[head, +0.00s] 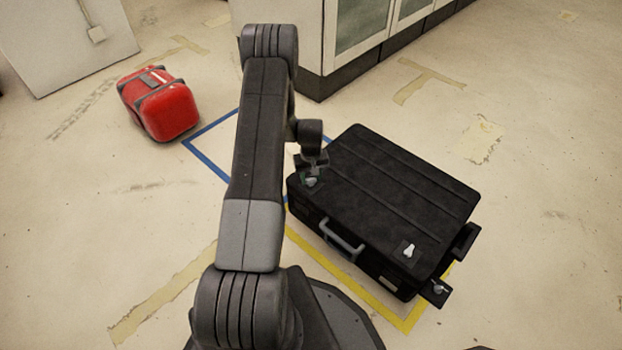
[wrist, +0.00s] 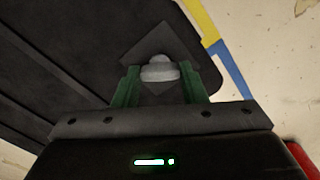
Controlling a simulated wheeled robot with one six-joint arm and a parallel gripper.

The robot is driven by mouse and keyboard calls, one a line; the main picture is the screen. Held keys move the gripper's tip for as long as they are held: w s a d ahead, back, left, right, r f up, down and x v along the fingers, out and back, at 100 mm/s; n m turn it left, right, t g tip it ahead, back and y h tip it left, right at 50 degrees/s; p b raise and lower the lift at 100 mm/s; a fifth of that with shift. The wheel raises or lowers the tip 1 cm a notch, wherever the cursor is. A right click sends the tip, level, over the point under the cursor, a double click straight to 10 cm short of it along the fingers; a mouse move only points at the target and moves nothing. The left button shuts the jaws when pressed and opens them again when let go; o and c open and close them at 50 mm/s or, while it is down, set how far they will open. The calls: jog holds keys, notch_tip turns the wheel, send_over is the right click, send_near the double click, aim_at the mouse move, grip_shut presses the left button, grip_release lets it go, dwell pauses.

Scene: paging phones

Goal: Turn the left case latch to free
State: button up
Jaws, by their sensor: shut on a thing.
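The black case (head: 385,190) lies flat on the floor to the right of my arm. The left case latch (head: 311,183) is a light grey knob on a dark plate at the case's left front corner. My gripper (head: 312,172) is over that corner, pointing down. In the wrist view the latch (wrist: 158,68) sits between the tips of my green fingers (wrist: 158,84), which are shut on it. The fingers partly hide the latch in the head view.
A grey handle (head: 341,240) is on the case's front side. A red case (head: 160,103) stands at the upper left. A white cabinet (head: 345,40) is behind the case. Blue and yellow floor tape (head: 385,308) runs around the case. Open floor lies to the right.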

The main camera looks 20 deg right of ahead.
aim_at(311, 179)
jog(key=m+b, duration=0.1)
jog(key=m, duration=0.4)
jog(key=shift+m, duration=0.3)
jog(key=m+b, duration=0.1)
jog(key=m, duration=0.4)
jog(key=shift+m, duration=0.4)
jog(key=o, duration=1)
notch_tip(311, 179, up, 14)
jog(key=p, duration=0.4)
jog(key=shift+f, duration=0.1)
